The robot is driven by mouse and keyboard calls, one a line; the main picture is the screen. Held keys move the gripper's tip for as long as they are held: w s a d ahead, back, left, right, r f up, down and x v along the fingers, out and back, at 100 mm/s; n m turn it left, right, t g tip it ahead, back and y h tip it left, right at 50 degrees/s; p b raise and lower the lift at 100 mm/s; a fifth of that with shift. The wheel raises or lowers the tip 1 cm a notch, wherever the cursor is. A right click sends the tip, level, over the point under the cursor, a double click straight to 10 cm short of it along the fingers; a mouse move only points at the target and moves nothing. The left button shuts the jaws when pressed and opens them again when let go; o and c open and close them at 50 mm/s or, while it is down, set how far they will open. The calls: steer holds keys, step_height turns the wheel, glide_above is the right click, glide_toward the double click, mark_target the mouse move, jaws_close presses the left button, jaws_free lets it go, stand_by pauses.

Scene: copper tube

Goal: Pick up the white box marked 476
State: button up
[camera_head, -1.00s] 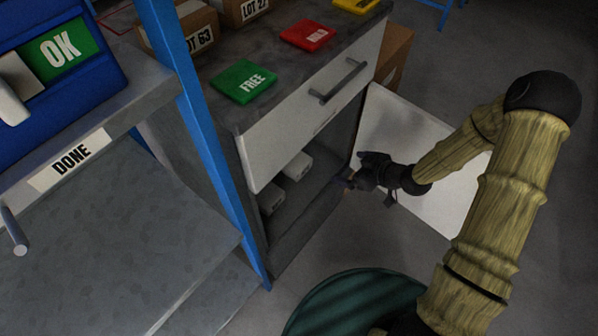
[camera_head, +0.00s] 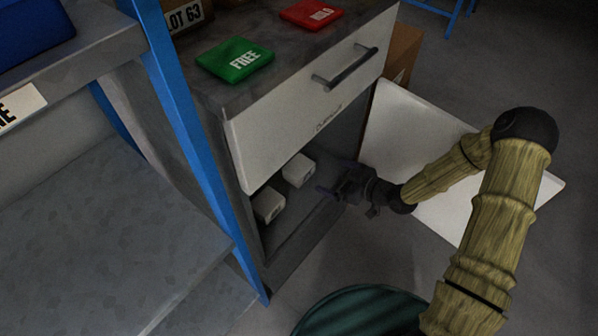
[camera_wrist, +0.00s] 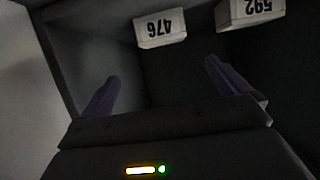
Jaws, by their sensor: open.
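The white box marked 476 (camera_wrist: 160,28) is in the upper middle of the wrist view, its label upside down. It appears to be the farther white box (camera_head: 298,169) in the head view, on the cabinet floor near the door side; its label cannot be read there. My gripper (camera_head: 330,190) is at the cabinet's open front, to the right of this box and apart from it. In the wrist view my gripper's two fingers (camera_wrist: 162,77) are spread, with nothing between them and the box beyond them.
A second white box, marked 592 (camera_wrist: 250,10), stands beside it; it is the nearer box (camera_head: 268,206) in the head view. The open white door (camera_head: 415,135) lies beyond my arm. A drawer front (camera_head: 300,105) hangs above the opening. A blue post (camera_head: 190,130) stands left.

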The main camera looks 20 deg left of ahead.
steer(key=b, duration=0.4)
glide_toward(300, 167)
steer(key=x, duration=0.5)
steer(key=shift+w+d+f, duration=0.15)
steer(key=shift+w+f, duration=0.05)
steer(key=shift+w, duration=0.05)
steer(key=shift+w+a, duration=0.15)
steer(key=shift+a, duration=0.1)
steer(key=shift+a+f+b, duration=0.3)
steer(key=shift+a+b, duration=0.2)
steer(key=b+x, duration=0.2)
steer(key=x, duration=0.1)
steer(key=shift+a+f, duration=0.1)
steer(key=shift+a, duration=0.05)
steer(key=shift+w+a+b, duration=0.15)
steer(key=shift+a+b, duration=0.15)
steer(key=shift+a, duration=0.1)
steer(key=shift+c, duration=0.2)
steer(key=c, duration=1.1)
